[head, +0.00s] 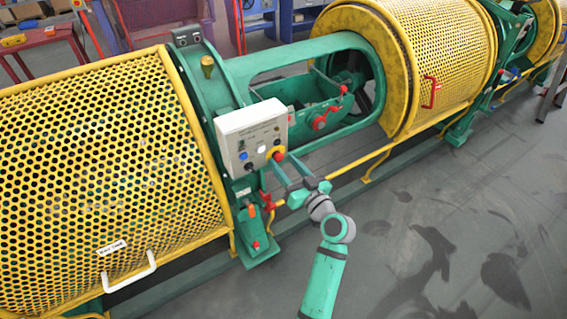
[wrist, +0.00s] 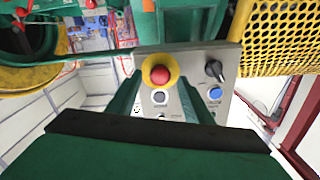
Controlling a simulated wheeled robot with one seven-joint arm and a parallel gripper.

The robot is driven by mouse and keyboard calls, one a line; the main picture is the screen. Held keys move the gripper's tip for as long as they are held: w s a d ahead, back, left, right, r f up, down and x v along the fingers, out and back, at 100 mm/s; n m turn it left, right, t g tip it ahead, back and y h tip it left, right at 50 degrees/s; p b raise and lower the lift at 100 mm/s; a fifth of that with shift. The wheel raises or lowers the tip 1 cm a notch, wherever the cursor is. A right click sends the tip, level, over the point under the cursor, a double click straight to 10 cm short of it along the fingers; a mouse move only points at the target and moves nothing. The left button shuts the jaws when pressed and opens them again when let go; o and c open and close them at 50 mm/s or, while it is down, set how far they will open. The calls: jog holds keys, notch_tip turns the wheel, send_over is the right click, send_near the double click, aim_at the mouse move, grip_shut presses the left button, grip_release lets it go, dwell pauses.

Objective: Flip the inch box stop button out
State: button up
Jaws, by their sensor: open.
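The inch box (head: 238,137) is a pale grey control box on the green machine frame. Its stop button (head: 278,154) is a red mushroom head on a yellow surround, at the box's lower right in the head view. In the wrist view the stop button (wrist: 160,74) faces the camera near the middle. My gripper (head: 284,165) is open in front of the box's lower right. In the wrist view its two green fingers stand left and right of the button's line, with nothing held. I cannot tell whether the fingertips touch the button.
The inch box also carries a black selector knob (wrist: 214,71), a blue button (wrist: 215,92) and a black button (wrist: 159,98). Yellow perforated guards (head: 110,175) (head: 425,55) flank the box. A yellow rail (head: 385,155) runs low at the right. The floor (head: 450,220) at the right is clear.

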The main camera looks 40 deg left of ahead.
jog(key=shift+w+a, duration=0.15)
jog(key=shift+a, duration=0.2)
jog(key=shift+c, duration=0.7)
grip_shut()
jog(key=shift+s+d, duration=0.2)
jog(key=shift+d, duration=0.3)
jog(key=shift+o, duration=0.7)
grip_release()
jog(key=shift+w, duration=0.1)
jog(key=v, duration=1)
jog(key=shift+s+d, duration=0.2)
jog(key=shift+d, duration=0.15)
jog(key=shift+w+f, duration=0.1)
jog(key=shift+f, duration=0.05)
